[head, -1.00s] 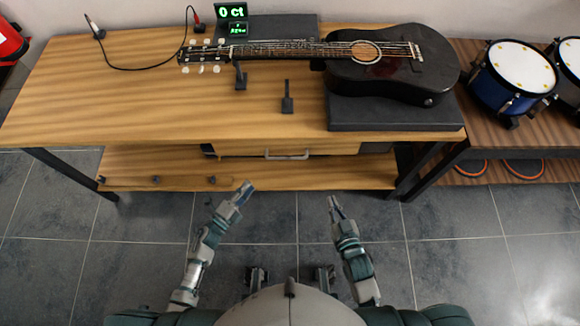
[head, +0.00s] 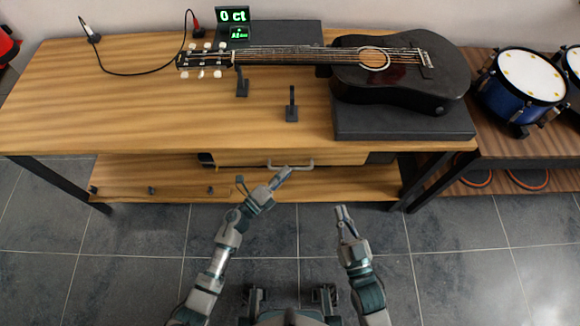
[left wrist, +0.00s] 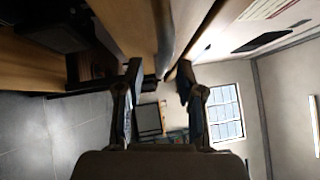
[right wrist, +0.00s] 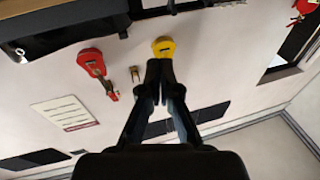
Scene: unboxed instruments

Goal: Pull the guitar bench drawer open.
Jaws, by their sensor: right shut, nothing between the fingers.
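The drawer (head: 340,158) is a light wooden front under the bench top, and it looks shut. Its grey bar handle (head: 304,164) shows at the middle of the front. My left gripper (head: 284,173) is at the handle's left part. In the left wrist view the two fingers (left wrist: 160,76) are apart, with the grey handle bar (left wrist: 166,35) reaching between the fingertips; I cannot tell whether they touch it. My right gripper (head: 341,212) is shut and empty, in front of the bench; its fingertips (right wrist: 159,66) meet in the right wrist view.
A black guitar (head: 395,75) lies on the bench top (head: 120,110) above the drawer, partly over a dark case (head: 400,122). A lower shelf (head: 340,186) runs below the drawer. Drums (head: 522,85) stand to the right. The tiled floor (head: 470,250) in front is clear.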

